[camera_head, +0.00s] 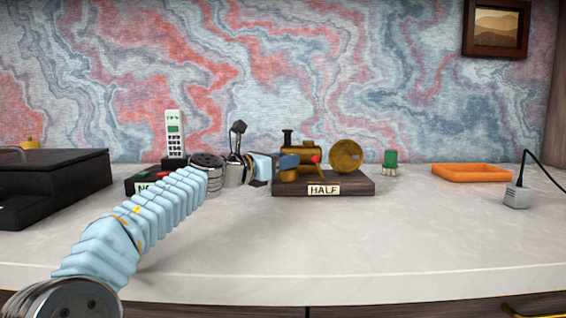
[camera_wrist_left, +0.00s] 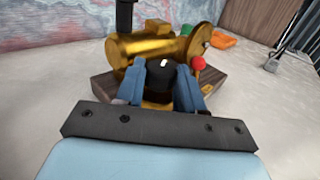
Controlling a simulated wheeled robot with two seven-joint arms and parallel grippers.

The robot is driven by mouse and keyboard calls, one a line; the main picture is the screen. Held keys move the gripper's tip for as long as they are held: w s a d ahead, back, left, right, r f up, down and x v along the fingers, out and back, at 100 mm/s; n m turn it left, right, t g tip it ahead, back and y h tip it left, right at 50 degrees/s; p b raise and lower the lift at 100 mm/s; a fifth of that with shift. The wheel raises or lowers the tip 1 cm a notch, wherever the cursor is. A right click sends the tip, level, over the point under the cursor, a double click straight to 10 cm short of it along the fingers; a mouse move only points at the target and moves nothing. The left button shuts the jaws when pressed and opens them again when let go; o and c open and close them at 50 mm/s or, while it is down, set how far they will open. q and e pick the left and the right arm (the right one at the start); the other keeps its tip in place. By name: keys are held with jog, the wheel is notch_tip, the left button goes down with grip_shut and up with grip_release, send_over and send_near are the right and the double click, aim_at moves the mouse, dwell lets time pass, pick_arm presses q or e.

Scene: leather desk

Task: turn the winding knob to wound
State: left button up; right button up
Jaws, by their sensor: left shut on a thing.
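A brass model engine (camera_head: 303,148) with a dark chimney and a large round brass wheel (camera_head: 346,156) stands on a dark wooden base. A plate on the base's front reads "HALF" (camera_head: 323,190). In the left wrist view, a black winding knob (camera_wrist_left: 163,73) with a white mark sits between the blue fingers of my left gripper (camera_wrist_left: 162,86), which is shut on it. In the head view my left gripper (camera_head: 287,166) reaches the engine's left end and hides the knob. A red ball-tipped lever (camera_head: 315,159) is just right of the fingers. My right gripper is not in view.
A green-topped object (camera_head: 390,162), an orange tray (camera_head: 472,173) and a grey corded block (camera_head: 517,196) are to the right. A black case (camera_head: 50,180) is far left. The desk front is clear.

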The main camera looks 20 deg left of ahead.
pick_arm(q)
jog(key=o, duration=1)
jog(key=shift+o, duration=0.2)
jog(key=b+v, duration=0.1)
jog(key=v, duration=1.2)
jog(key=shift+s+a, duration=0.2)
jog(key=shift+s, duration=0.15)
